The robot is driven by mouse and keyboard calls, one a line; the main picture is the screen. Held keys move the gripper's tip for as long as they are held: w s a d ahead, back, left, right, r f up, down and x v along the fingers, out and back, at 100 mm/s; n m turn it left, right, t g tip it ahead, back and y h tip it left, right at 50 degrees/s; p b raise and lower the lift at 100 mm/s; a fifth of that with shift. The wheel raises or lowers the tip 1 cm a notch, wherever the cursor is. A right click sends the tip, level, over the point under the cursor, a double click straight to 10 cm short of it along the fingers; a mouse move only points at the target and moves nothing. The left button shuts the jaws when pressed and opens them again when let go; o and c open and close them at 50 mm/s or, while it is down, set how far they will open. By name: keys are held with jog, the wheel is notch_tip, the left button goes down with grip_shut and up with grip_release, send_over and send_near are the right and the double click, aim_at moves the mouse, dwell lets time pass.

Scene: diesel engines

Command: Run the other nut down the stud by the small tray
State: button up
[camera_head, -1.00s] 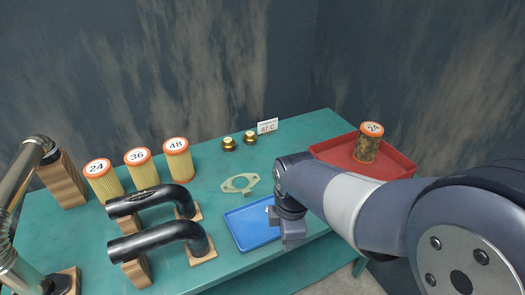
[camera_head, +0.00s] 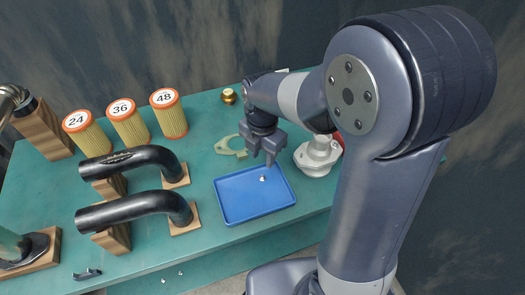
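The small blue tray (camera_head: 240,207) lies on the teal bench near its front edge. A small shiny metal piece (camera_head: 262,179), which looks like a nut, sits in its back right part. My gripper (camera_head: 262,155) points down over the back edge of the tray, above and near this piece. Its fingers look apart, with nothing seen between them. Two tiny bright pieces (camera_head: 180,273) show at the lower left, too small to identify.
A pale gasket (camera_head: 226,146) lies behind the tray. Two black bent pipes (camera_head: 135,212) on wooden blocks stand to its left. Filters marked 24, 36 and 48 (camera_head: 168,115) stand behind them. A brass cap (camera_head: 228,96) is at the back. My arm hides much of the right side.

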aim_at(262, 176)
jog(key=shift+f+b, duration=3)
jog(key=shift+f, duration=1.25)
jog(key=shift+c, duration=0.6)
grip_shut()
jog(key=shift+r, duration=0.15)
jog(key=shift+r+p, duration=2.25)
jog(key=shift+r, duration=0.25)
